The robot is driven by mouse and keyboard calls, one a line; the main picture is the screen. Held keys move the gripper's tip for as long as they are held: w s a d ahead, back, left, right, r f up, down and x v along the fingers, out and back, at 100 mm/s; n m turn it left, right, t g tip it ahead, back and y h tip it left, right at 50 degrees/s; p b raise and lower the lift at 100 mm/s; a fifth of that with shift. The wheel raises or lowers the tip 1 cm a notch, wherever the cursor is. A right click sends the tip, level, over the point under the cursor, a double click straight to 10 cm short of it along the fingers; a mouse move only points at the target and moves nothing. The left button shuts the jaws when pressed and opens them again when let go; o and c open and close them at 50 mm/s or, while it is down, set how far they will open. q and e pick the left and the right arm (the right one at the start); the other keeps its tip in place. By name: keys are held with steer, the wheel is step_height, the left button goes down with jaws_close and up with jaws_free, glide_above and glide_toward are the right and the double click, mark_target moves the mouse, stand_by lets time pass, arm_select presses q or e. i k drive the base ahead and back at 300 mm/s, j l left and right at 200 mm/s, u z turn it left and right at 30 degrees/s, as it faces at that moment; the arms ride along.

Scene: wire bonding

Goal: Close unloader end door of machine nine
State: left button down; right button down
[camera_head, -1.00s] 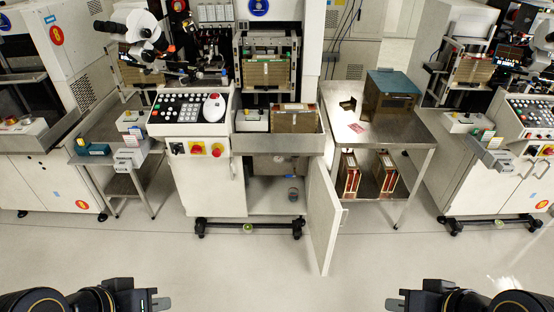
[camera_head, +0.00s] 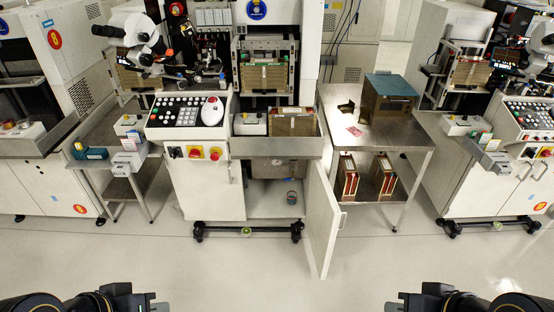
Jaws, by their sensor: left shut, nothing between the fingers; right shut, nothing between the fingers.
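The open white cabinet door (camera_head: 322,220) hangs on the right side of the lower cabinet of the middle machine (camera_head: 207,180). It swings out toward me, with a small handle (camera_head: 342,217) on its outer right face. The cabinet opening (camera_head: 270,198) shows a grey metal box and a small dark round item inside. I cannot read a machine number. My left gripper (camera_head: 160,303) is shut and empty at the bottom left. My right gripper (camera_head: 394,304) is shut and empty at the bottom right. Both are well apart from the door.
A steel table (camera_head: 395,137) with a brown box (camera_head: 388,100) on top and magazines (camera_head: 348,178) below stands right of the door. A wheeled base bar (camera_head: 250,228) runs under the middle machine. Another machine (camera_head: 495,175) stands at the right. The floor in front is clear.

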mark_target(323, 214)
steer(key=i+l+u, duration=0.15)
steer(key=l, duration=0.2)
steer(key=i+l+u, duration=0.15)
steer(key=l, duration=0.25)
steer(key=i+l+u, duration=0.15)
steer(key=i+l, duration=0.15)
steer(key=i+l+u, duration=0.1)
steer(key=l, duration=0.45)
steer(key=i+l+u, duration=0.15)
steer(key=l, duration=0.3)
steer(key=i+l+u, duration=0.15)
steer(key=l, duration=0.3)
steer(key=i+l+u, duration=0.15)
steer(key=l, duration=0.3)
steer(key=l+z, duration=0.25)
steer(key=l, duration=0.25)
